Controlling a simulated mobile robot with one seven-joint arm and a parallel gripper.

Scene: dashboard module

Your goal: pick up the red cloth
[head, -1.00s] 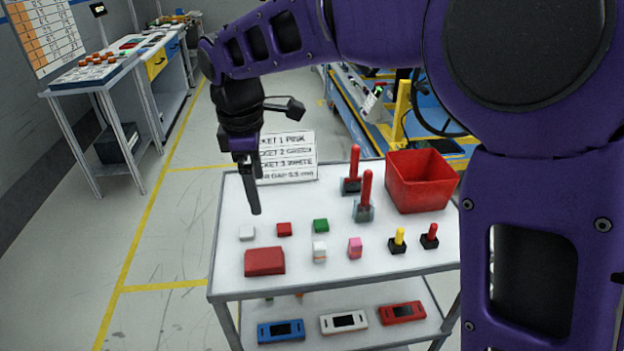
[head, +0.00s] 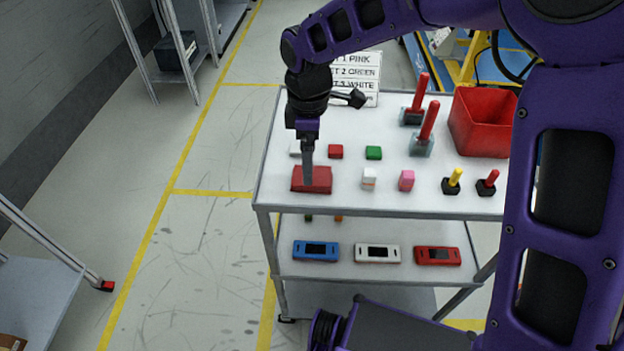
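The red cloth (head: 318,181) looks like a flat folded block. It lies at the front left of the white cart top (head: 336,208), close to the front edge. My gripper (head: 307,178) points straight down over the cloth, left of its middle. Its fingertips overlap the cloth in the picture; I cannot tell if they touch it. The fingers are seen edge-on as one dark strip, so their opening does not show.
Behind the cloth are a small red block (head: 336,151), a green block (head: 374,153) and a partly hidden white block (head: 295,150). To its right stand a white block (head: 369,179) and a pink block (head: 406,181). A red bin (head: 482,122) stands at the back right.

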